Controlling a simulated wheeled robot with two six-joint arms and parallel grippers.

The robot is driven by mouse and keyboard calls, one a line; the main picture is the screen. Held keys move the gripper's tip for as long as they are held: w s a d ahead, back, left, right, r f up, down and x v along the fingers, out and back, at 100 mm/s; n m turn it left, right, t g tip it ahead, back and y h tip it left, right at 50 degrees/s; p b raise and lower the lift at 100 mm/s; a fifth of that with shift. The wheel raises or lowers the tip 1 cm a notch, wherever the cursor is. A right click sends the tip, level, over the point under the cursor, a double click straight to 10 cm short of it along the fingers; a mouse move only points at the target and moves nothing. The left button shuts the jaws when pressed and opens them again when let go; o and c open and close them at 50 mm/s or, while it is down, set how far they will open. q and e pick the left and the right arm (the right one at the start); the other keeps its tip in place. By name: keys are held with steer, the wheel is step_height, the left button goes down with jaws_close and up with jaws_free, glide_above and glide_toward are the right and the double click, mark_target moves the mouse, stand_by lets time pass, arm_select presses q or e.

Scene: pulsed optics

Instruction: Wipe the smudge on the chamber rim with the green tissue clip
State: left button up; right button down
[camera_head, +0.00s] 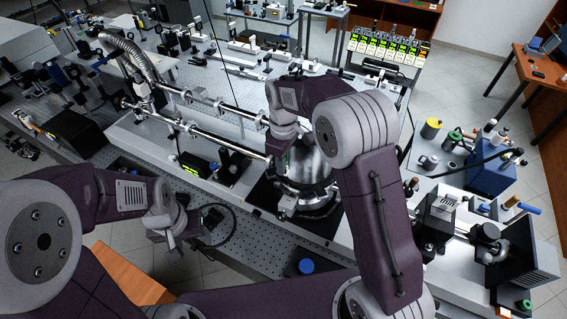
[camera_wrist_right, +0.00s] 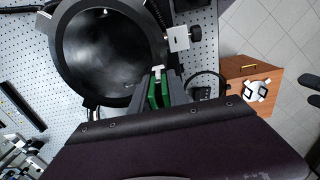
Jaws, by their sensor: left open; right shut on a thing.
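The chamber (camera_head: 306,178) is a shiny metal vessel in the middle of the head view, partly hidden behind my right arm. In the right wrist view its dark round rim (camera_wrist_right: 68,68) surrounds a dark, hollow interior. My right gripper (camera_wrist_right: 160,97) is shut on the green tissue clip (camera_wrist_right: 153,96), whose white tip (camera_wrist_right: 157,70) points toward the rim's right edge. The tip looks close to the rim; I cannot tell if it touches. I cannot make out the smudge clearly. My left gripper (camera_head: 187,236) is open and empty, left of the chamber.
Metal rails (camera_head: 215,140) run from the chamber to the upper left. A black cable loop (camera_head: 222,222) lies near my left gripper. A white block on a mount (camera_wrist_right: 180,38) stands just right of the rim.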

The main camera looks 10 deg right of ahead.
steer(key=r, duration=0.1)
steer(key=r+p, duration=0.2)
steer(key=shift+s+d, duration=0.3)
steer(key=shift+d, duration=0.05)
steer(key=shift+w+a+r+p, duration=0.15)
steer(key=shift+r+p, duration=0.3)
steer(key=shift+r, duration=0.05)
steer(key=shift+w+a+r+p, duration=0.1)
steer(key=shift+r+p, duration=0.3)
steer(key=shift+r, duration=0.05)
arm_select(q)
steer(key=r, duration=0.4)
steer(key=shift+d+r, duration=0.3)
steer(key=shift+d, duration=0.1)
steer(key=shift+s+d, duration=0.1)
steer(key=shift+s, duration=0.05)
arm_select(e)
steer(key=shift+s+d, duration=0.15)
steer(key=shift+d, duration=0.05)
steer(key=shift+a, duration=0.15)
